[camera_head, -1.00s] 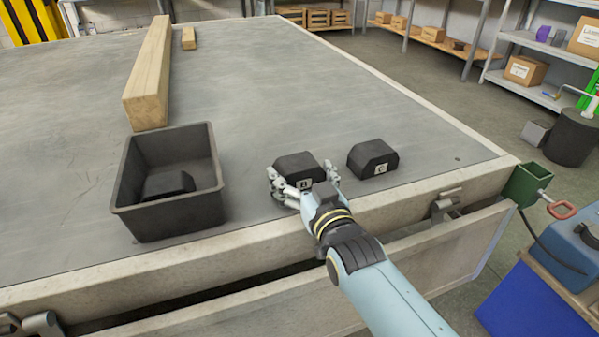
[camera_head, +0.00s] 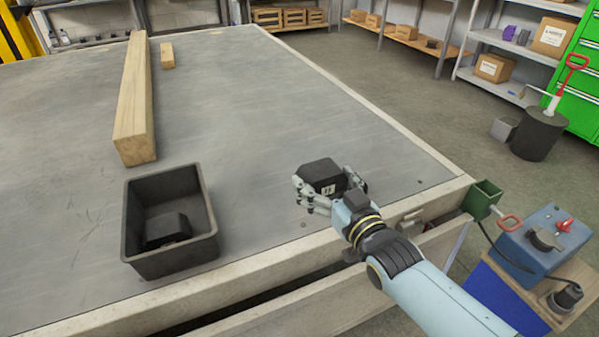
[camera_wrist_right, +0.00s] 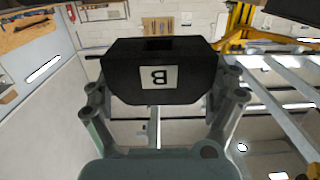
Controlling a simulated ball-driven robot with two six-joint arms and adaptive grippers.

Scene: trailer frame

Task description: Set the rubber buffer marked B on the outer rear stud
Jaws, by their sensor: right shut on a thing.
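The black rubber buffer marked B (camera_head: 320,172) is between the fingers of my right gripper (camera_head: 328,182), which is shut on it. In the right wrist view, the buffer (camera_wrist_right: 160,58) fills the space between the fingers, its white B label upside down. The buffer appears raised off the trailer deck. The buffer marked C does not show now; the held buffer and hand cover that part of the deck. Small dark spots (camera_head: 420,181) show on the deck near its edge; I cannot tell whether one is the outer rear stud. My left gripper is not in view.
A black open bin (camera_head: 133,222) with a dark block (camera_head: 167,230) inside stands on the deck at left. A long timber (camera_head: 133,110) and a short wood piece (camera_head: 167,55) lie farther back. The deck's middle is clear. A green bracket (camera_head: 482,199) sits at the corner.

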